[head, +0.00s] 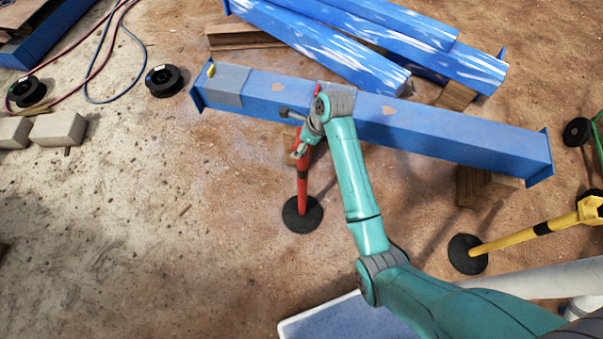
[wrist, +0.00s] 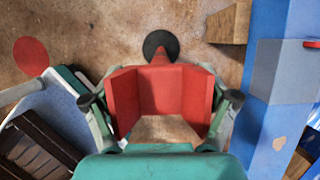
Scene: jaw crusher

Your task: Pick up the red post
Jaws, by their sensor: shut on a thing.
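The red post (head: 303,187) has a round black base (head: 302,214). In the head view it stands close to upright in front of the long blue beam, and its upper part is largely hidden by my gripper and wrist. My gripper (head: 302,146) is shut on the upper part of the post. In the wrist view the red post (wrist: 160,90) fills the space between the fingers of my gripper (wrist: 160,108), with its black base (wrist: 153,42) beyond. I cannot tell whether the base touches the ground.
The long blue beam (head: 450,137) lies on wooden blocks (head: 487,186) right behind the post. More blue beams (head: 330,45) lie farther back. A yellow post (head: 520,238) with a black base is at the right. Bare ground (head: 150,230) to the left is clear.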

